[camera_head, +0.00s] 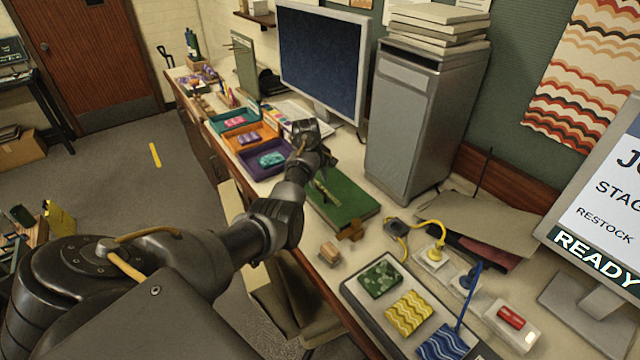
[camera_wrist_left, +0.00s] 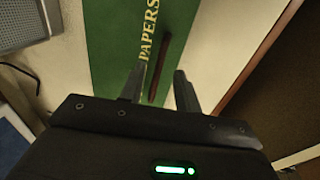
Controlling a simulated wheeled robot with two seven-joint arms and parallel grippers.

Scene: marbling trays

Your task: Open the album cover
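The album is a closed green book (camera_head: 345,200) lying flat on the bench, with yellow lettering on its cover. In the left wrist view its green cover (camera_wrist_left: 112,60) shows the word "PAPERS". A thin dark brown bar (camera_wrist_left: 161,65) runs along beside the lettering; I cannot tell whether it is fixed to the cover. My left gripper (camera_wrist_left: 160,85) is open, its two fingers apart on either side of the bar's lower end. I see no contact with it. In the head view the left wrist hides the album's far end. My right gripper is not in view.
Teal, orange and purple trays (camera_head: 262,172) stand beyond the album, a monitor (camera_head: 322,65) and grey cabinet (camera_head: 420,120) behind it. A small brown wooden piece (camera_head: 350,233) touches the near end.

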